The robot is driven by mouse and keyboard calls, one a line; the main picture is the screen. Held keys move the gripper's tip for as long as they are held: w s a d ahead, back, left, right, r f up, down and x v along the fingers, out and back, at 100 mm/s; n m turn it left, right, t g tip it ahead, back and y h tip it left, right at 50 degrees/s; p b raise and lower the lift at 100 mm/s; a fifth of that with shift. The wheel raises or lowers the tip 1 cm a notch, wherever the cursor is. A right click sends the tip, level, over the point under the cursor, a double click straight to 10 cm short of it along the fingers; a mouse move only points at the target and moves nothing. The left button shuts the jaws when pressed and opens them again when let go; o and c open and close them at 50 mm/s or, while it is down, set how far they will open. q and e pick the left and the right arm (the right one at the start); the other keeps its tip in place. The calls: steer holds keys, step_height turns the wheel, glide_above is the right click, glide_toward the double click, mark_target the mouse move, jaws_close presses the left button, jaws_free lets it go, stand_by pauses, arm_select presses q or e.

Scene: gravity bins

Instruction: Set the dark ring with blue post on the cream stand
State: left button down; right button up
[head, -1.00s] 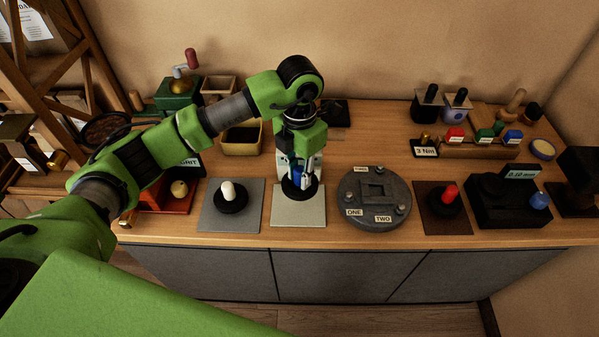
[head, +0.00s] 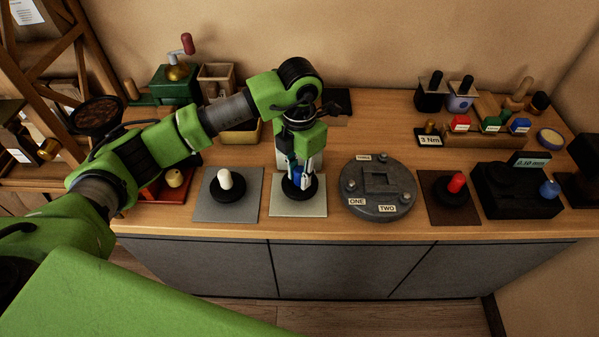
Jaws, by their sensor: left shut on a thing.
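My left gripper (head: 300,178) is shut on the blue post (head: 298,177) of the dark ring (head: 299,190), pointing down. The ring is over the back-to-middle part of the cream stand (head: 298,209), a pale flat square near the counter's front edge. The ring looks low and level, but I cannot tell whether it touches the stand. The fingers hide part of the post. My right gripper is not in view.
On the left, a dark ring with a white post (head: 225,181) sits on a grey mat (head: 214,213). On the right is a round grey fixture (head: 364,203) with labels. Beyond it, a red-post ring (head: 452,187) sits on a brown mat (head: 451,217).

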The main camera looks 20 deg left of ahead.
arm_select(q)
steer(key=shift+f+b, duration=0.35)
steer(key=shift+f, duration=0.05)
steer(key=c, duration=1.7)
jaws_free()
steer(key=shift+f, duration=0.1)
step_height(320, 180, up, 12)
steer(key=shift+r, duration=0.1)
